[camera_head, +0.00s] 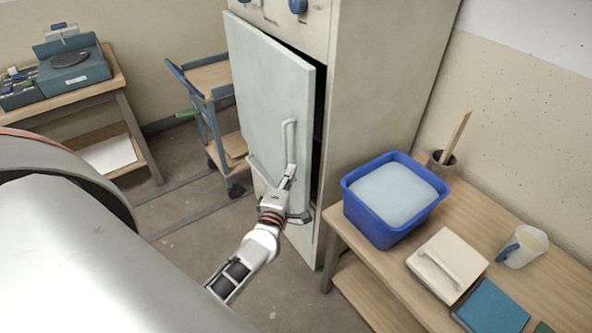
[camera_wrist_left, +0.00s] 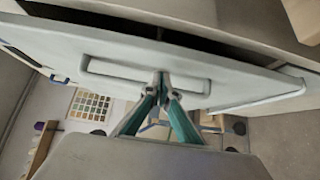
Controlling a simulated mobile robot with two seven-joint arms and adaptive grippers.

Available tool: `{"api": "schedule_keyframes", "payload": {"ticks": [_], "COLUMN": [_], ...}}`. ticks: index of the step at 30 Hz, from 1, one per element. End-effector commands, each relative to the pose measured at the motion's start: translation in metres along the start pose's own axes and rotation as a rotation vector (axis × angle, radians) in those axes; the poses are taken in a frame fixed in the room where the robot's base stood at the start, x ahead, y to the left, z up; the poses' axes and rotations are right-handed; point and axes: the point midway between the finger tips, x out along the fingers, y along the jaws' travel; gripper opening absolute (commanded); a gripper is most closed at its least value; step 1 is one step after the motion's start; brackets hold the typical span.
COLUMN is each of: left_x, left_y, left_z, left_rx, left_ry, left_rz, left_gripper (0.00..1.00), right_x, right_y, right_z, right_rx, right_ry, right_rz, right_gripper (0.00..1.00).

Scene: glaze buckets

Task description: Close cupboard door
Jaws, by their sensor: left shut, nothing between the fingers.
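The pale cupboard door (camera_head: 265,90) stands slightly ajar, with a dark gap along its right edge at the cupboard (camera_head: 375,90). A white bar handle (camera_head: 289,135) is on its outer face. My left gripper (camera_head: 289,175) is shut and empty, at the lower part of the handle in front of the door. In the left wrist view, the fingertips (camera_wrist_left: 162,82) meet over the handle (camera_wrist_left: 115,72) against the door face (camera_wrist_left: 235,85). I cannot tell whether they touch the door or only the handle. My right gripper is not in view.
A table (camera_head: 465,215) at the right holds a blue bucket (camera_head: 375,222), a lidded box (camera_head: 447,265), a jug (camera_head: 522,247) and a pot (camera_head: 441,161). A blue trolley (camera_head: 215,130) stands left of the cupboard. A workbench (camera_head: 85,92) is at the far left.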

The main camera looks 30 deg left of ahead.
Motion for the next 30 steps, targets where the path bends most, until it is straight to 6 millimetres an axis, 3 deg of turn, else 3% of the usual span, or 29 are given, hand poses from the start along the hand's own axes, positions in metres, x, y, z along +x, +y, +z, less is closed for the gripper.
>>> {"api": "schedule_keyframes", "payload": {"ticks": [6,20,30], "left_x": [0.013,0.017,0.054], "left_y": [0.000,-0.001,-0.001], "left_z": [0.012,0.017,0.054], "left_rx": [0.001,-0.001,-0.001], "left_ry": [0.000,0.009,0.097], "left_rz": [0.000,0.001,0.001], "left_gripper": [0.00,0.00,0.00], "right_x": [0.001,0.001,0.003], "right_y": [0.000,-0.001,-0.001], "right_z": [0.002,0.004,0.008], "right_rx": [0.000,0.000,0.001], "right_ry": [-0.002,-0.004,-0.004], "right_rz": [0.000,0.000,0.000], "right_gripper": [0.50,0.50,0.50]}}
